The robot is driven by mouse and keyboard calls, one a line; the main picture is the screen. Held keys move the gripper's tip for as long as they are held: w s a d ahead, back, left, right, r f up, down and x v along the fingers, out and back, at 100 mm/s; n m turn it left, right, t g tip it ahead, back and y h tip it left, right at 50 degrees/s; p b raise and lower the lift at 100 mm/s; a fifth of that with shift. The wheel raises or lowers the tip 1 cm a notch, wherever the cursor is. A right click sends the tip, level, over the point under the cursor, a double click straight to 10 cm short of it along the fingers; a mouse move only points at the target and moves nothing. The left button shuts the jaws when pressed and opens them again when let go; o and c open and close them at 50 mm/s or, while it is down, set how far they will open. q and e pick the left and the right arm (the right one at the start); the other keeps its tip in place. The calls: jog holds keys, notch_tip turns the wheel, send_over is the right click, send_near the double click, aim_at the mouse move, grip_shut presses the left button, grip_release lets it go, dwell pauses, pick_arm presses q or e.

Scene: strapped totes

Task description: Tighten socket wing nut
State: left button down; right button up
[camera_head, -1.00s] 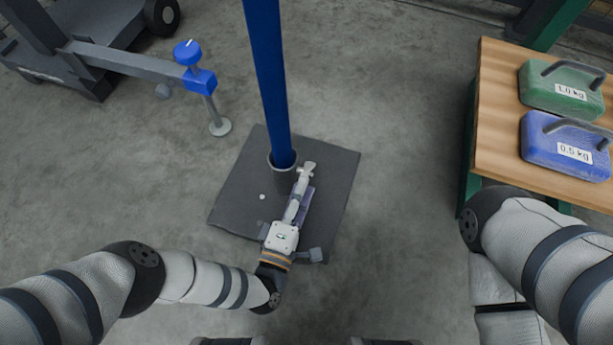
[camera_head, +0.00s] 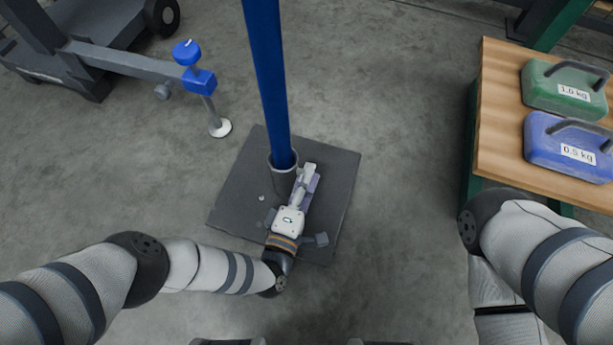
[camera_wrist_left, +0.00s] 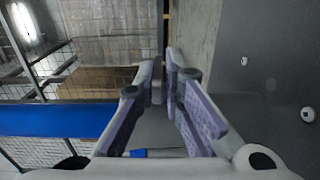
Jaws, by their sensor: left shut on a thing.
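A blue pole (camera_head: 267,80) stands upright in a short grey socket (camera_head: 284,178) on a dark square base plate (camera_head: 238,198). My left gripper (camera_head: 307,174) is low over the plate, on the right side of the socket. Its fingertips (camera_wrist_left: 164,72) are close together in the left wrist view, shut on the wing nut, which the fingers hide. In that view the pole (camera_wrist_left: 50,120) runs in from the left and the plate (camera_wrist_left: 270,80) fills the right. My right arm shows at the right, but its gripper is out of view.
A wooden table (camera_head: 495,110) at the right carries a green 1.0 kg weight (camera_head: 550,94) and a blue 0.5 kg weight (camera_head: 555,150). A grey frame with a blue-knobbed foot (camera_head: 199,82) stands at the upper left. The floor around the plate is clear.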

pick_arm(q)
jog(key=shift+w+r+g+y+p, duration=0.15)
jog(key=shift+r+g+p, duration=0.3)
jog(key=shift+p, duration=0.55)
jog(key=shift+r+g+y+p, duration=0.2)
jog(key=shift+g+p, duration=0.35)
jog(key=shift+p, duration=0.4)
jog(key=shift+d+r+g+y+p, duration=0.1)
jog(key=shift+g+y+p, duration=0.15)
jog(key=shift+g+p, duration=0.8)
jog(key=shift+w+g+y+p, duration=0.15)
jog(key=shift+g+y+p, duration=0.15)
jog(key=shift+g+p, duration=0.55)
pick_arm(e)
jog(key=shift+t, duration=0.3)
jog(key=shift+w+d+r, duration=0.1)
jog(key=shift+d+r, duration=0.05)
jog(key=shift+r, duration=1.2)
jog(key=shift+w+d+r, duration=0.1)
jog(key=shift+r, duration=1.25)
pick_arm(q)
jog(key=shift+g, duration=0.3)
jog(key=c, duration=1.8)
grip_release()
jog(key=shift+d, duration=0.1)
jog(key=shift+o, duration=0.2)
